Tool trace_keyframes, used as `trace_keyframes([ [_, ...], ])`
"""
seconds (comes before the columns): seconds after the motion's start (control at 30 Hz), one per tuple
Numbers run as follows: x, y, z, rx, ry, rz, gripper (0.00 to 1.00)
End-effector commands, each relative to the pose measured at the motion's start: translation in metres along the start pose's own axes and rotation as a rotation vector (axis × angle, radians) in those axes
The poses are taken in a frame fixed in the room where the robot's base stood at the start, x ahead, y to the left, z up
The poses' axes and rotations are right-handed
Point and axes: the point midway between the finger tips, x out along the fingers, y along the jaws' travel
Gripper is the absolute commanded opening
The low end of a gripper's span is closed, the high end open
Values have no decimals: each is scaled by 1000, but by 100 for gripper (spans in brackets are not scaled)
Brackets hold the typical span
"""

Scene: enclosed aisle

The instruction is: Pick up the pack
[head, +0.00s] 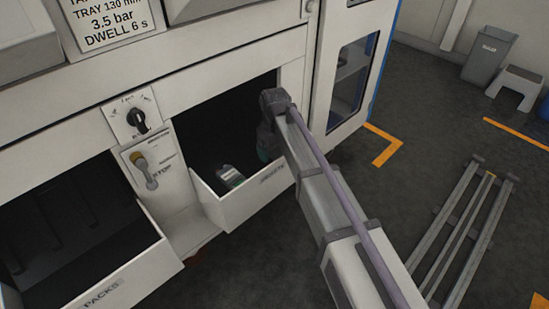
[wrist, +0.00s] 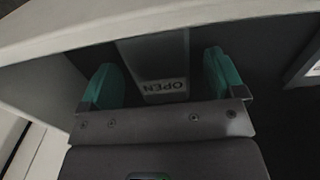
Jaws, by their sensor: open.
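A small grey pack-like object with a pale label (head: 230,178) lies in the right-hand open bin (head: 243,203) in the head view. My gripper (head: 263,148) reaches into that bin's opening, to the right of this object, and is mostly hidden by my arm. In the wrist view my gripper (wrist: 164,82) is open, with its two teal fingers spread. A grey strip marked OPEN (wrist: 165,85), upside down, shows in the gap between the fingers. I cannot tell whether this strip belongs to the pack or whether the fingers touch it.
A left bin labelled PACKS (head: 103,294) stands open with a dark interior. A knob (head: 139,121) and a handle marked STOP (head: 145,167) sit between the openings. A glass-fronted cabinet (head: 350,75) stands right of the opening. Metal rails (head: 465,225) lie on the floor.

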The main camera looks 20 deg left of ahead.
Motion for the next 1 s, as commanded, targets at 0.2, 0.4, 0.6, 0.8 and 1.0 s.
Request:
trace_keyframes([
  [0.2, -3, 0, 0, 0, 0, 0, 78],
  [0.4, -3, 0, 0, 0, 0, 0, 59],
  [0.6, -3, 0, 0, 0, 0, 0, 39],
  [0.8, -3, 0, 0, 0, 0, 0, 32],
  [1.0, -14, 0, 0, 0, 0, 0, 32],
])
